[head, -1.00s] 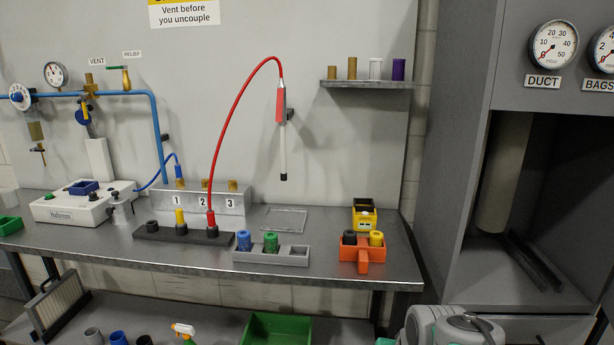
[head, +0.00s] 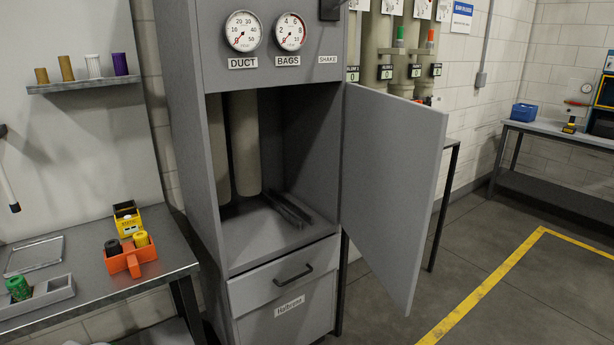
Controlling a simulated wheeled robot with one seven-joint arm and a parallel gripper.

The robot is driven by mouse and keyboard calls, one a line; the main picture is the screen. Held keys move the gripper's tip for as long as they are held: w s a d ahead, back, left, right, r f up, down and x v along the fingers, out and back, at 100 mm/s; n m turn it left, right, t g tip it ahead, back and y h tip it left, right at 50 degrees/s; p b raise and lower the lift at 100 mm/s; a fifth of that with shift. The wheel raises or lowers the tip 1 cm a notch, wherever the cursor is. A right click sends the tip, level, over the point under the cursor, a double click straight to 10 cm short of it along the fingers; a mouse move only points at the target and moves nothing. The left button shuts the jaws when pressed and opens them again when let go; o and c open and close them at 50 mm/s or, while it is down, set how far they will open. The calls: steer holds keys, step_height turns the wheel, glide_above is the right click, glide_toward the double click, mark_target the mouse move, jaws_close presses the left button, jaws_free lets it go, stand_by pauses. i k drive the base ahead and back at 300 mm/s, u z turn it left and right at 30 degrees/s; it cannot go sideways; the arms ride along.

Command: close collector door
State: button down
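The collector is a tall grey cabinet (head: 272,262) with DUCT and BAGS gauges above its opening. Its door (head: 392,190) is a flat grey panel hinged on the right side of the opening. The door stands wide open, swung out to the right. Inside the opening, tall beige filter bags (head: 246,145) hang, and dark rails (head: 287,208) lie on the floor of the compartment. My gripper is not in the head view.
A workbench (head: 90,290) stands left of the cabinet, with an orange holder (head: 130,260) and a yellow box (head: 127,218) near its edge. The floor (head: 480,240) right of the door is clear, with a yellow line (head: 490,285). Another bench (head: 560,132) stands far right.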

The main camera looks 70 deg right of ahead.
mark_target(393, 145)
steer(key=u, duration=1.05)
steer(key=k, duration=2.4)
steer(key=z, duration=1.7)
steer(key=k, duration=0.35)
steer(key=u, duration=0.55)
